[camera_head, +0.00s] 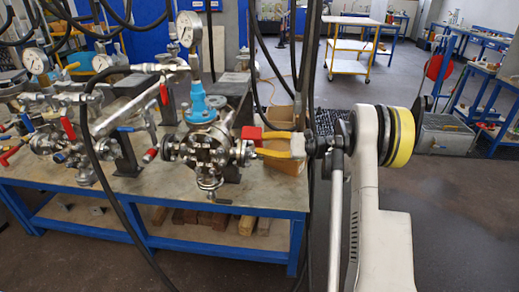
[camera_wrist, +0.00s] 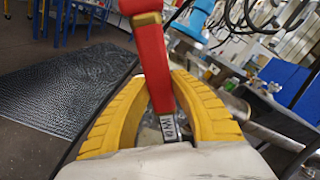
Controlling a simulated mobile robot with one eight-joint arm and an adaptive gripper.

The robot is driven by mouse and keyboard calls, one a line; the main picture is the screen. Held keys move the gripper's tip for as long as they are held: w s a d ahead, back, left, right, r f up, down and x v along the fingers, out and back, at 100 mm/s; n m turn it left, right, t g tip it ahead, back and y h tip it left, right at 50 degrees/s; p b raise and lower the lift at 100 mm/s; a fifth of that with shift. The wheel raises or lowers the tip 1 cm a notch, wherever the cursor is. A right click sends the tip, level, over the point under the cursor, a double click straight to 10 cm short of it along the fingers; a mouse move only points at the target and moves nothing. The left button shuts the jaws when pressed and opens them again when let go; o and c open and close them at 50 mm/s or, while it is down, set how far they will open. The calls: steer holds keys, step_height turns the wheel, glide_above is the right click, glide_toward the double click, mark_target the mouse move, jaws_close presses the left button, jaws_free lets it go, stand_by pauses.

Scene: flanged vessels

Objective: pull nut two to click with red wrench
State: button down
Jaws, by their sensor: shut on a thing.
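The red wrench (camera_wrist: 153,55) stands between the yellow fingers of my gripper (camera_wrist: 160,80), which is shut on it. Its steel end (camera_wrist: 169,128) shows low between the fingers, near the palm; the top of its red part runs out of the wrist view. In the head view a red piece of the wrench (camera_head: 251,133) shows beside my gripper (camera_head: 270,148), close to the right side of the flanged vessel (camera_head: 208,150). Whether the wrench touches a nut is hidden. Nut two cannot be told apart at this size.
The vessel carries a blue fitting (camera_head: 201,104) and a gauge (camera_head: 189,29). More vessels and valves (camera_head: 62,140) crowd the left of the blue-framed bench (camera_head: 266,198). A black hose (camera_head: 92,150) hangs in front. Open floor lies right of the bench.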

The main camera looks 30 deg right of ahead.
steer(key=w+d+r+m, duration=0.2)
steer(key=w+m, duration=0.1)
steer(key=shift+m, duration=0.3)
steer(key=v, duration=0.5)
steer(key=shift+s+a, duration=0.1)
